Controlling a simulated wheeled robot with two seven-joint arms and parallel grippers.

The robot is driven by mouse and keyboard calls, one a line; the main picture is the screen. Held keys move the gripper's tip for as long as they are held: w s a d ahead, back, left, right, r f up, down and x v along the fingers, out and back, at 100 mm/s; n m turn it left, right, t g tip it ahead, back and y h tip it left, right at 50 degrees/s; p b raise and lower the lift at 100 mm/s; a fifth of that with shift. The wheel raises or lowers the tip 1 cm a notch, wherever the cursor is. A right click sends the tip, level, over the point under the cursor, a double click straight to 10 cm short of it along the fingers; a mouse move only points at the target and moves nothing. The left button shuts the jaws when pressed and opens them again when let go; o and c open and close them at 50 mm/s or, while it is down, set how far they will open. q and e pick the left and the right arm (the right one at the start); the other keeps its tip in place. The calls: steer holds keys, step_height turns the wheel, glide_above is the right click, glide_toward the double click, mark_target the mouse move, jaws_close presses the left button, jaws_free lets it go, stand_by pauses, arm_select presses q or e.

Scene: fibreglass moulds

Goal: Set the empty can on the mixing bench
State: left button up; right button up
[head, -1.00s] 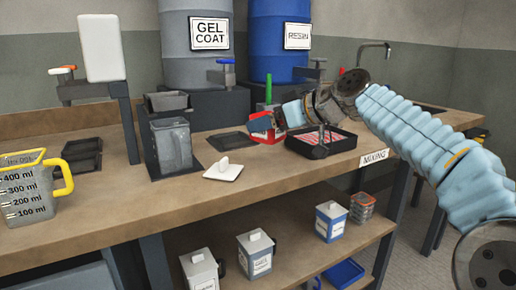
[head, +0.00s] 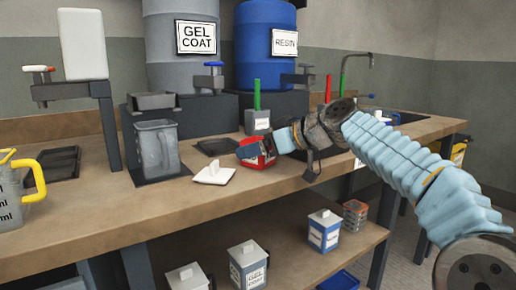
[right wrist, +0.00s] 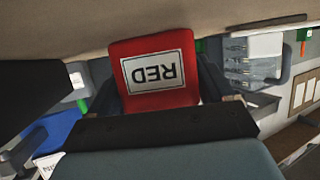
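The red can (head: 262,158), with a white label, is at the end of my right gripper (head: 268,146). In the right wrist view the can (right wrist: 150,102) fills the space between the two dark fingers, its RED label upside down. The gripper is shut on it. The can is low at the mixing bench (head: 240,207); I cannot tell whether its base touches the top. The MIXING sign is mostly hidden behind my right arm. My left gripper is not in view.
A grey pot (head: 257,122) with a green stick is behind. Bare bench lies in front. Several cans stand on the shelf below.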

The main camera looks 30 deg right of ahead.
steer(key=shift+o, duration=1.4)
steer(key=shift+r, duration=0.1)
steer(key=shift+r+p, duration=0.25)
steer(key=shift+p, duration=0.1)
steer(key=v, duration=1.2)
